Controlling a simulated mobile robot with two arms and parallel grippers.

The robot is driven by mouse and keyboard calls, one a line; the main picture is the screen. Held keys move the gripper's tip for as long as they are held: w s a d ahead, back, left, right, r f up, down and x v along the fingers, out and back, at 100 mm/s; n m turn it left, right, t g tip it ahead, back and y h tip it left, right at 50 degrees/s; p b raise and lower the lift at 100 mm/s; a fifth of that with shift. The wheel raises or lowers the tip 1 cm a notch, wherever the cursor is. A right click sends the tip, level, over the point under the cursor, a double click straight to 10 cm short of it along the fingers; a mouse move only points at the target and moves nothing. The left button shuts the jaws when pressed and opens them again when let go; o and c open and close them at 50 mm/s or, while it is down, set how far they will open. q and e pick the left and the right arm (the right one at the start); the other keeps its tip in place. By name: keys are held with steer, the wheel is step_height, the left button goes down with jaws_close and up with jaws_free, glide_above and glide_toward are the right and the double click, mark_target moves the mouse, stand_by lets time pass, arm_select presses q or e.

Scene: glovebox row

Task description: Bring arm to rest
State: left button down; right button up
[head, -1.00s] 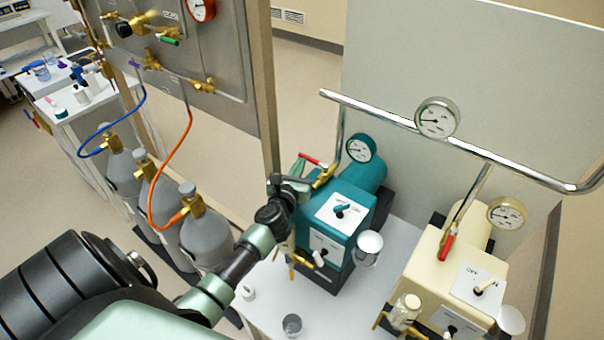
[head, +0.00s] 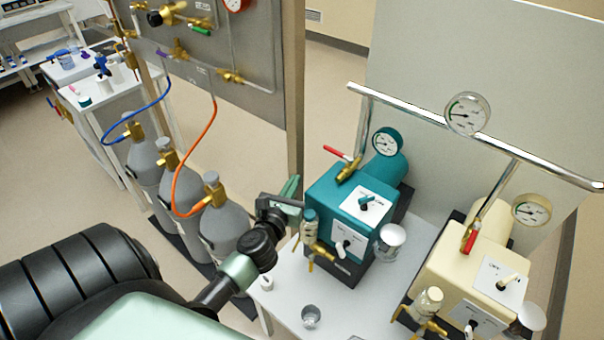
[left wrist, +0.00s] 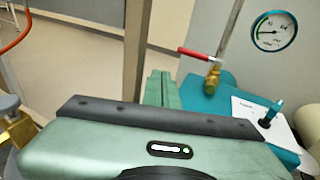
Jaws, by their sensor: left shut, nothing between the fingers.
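My left gripper (head: 291,187) is at the left of the teal pump unit (head: 342,190), with its fingers together and nothing between them. In the left wrist view its closed green fingers (left wrist: 158,88) point away from the camera, with the teal unit (left wrist: 210,108) to their right. The red-handled brass valve (left wrist: 211,72) on the teal unit stands just right of the fingertips there, apart from them in the picture. My left arm comes in from the lower left. My right gripper is not in view.
A cream pump unit (head: 465,262) stands at the right on the white table (head: 290,285). Small glass vessels, a metal cup (head: 311,316) and a pressure gauge (head: 468,113) on a rail are nearby. Grey gas cylinders (head: 225,225) with hoses stand at the left by a post (head: 293,90).

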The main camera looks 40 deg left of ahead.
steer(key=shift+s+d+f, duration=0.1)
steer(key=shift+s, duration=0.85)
